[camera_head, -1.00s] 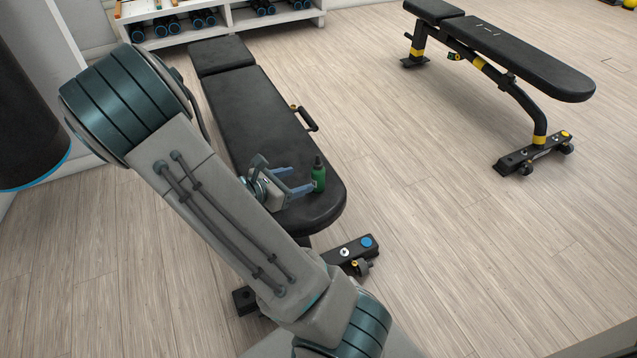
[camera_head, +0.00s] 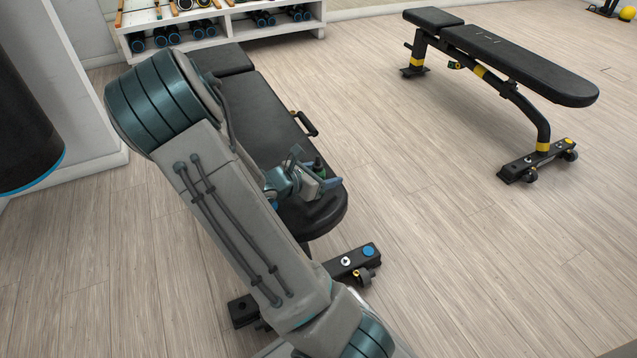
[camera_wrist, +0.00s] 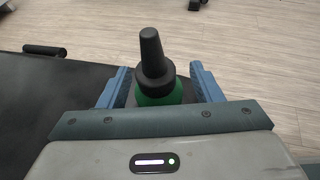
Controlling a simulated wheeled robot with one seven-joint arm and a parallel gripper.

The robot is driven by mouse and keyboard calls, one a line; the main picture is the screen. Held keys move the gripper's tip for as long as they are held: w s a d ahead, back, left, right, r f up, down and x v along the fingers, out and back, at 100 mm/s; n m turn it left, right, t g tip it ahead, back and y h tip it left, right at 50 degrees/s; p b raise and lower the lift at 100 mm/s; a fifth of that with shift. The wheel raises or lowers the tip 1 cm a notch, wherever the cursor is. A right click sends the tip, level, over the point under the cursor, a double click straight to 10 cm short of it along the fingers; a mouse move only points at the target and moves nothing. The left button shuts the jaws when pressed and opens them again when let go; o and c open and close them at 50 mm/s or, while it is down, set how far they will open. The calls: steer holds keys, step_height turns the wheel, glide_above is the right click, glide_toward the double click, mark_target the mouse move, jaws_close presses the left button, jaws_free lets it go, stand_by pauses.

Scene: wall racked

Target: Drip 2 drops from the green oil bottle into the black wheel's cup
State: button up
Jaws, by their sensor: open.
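The green oil bottle (camera_head: 319,163) stands upright on the near end of the black bench pad, partly hidden by my gripper (camera_head: 326,175). In the wrist view the bottle's black nozzle cap and green body (camera_wrist: 158,94) show between the two blue fingers of my gripper (camera_wrist: 158,72). The fingers are open, one on each side of the bottle, with a visible gap on both sides. Below the pad, a black wheel (camera_head: 366,276) sits at the bench's foot bar. A blue round piece (camera_head: 369,250) and a white one (camera_head: 345,261) are on that bar; I cannot tell which cup belongs to the wheel.
The bench pad (camera_head: 265,115) runs away to the upper left, with a black handle (camera_head: 305,123) on its right edge. A second bench (camera_head: 515,68) stands at the right. A dumbbell rack (camera_head: 275,32) is at the back. The floor between the benches is clear.

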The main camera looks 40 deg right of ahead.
mark_target(316, 164)
steer(key=c, duration=1.1)
steer(key=shift+r, duration=0.1)
steer(key=shift+r+p, duration=0.35)
steer(key=shift+r, duration=0.1)
step_height(316, 164, up, 3)
steer(key=shift+r+p, duration=0.1)
steer(key=shift+p, duration=0.9)
steer(key=shift+s+r+b, duration=1.1)
steer(key=shift+s+b, duration=0.1)
steer(key=shift+s, duration=0.75)
steer(key=shift+s+r+b, duration=1.15)
steer(key=shift+s+b, duration=0.1)
steer(key=shift+s, duration=0.65)
steer(key=shift+s+r+b, duration=1.1)
steer(key=shift+s+b, duration=0.1)
steer(key=shift+s, duration=0.75)
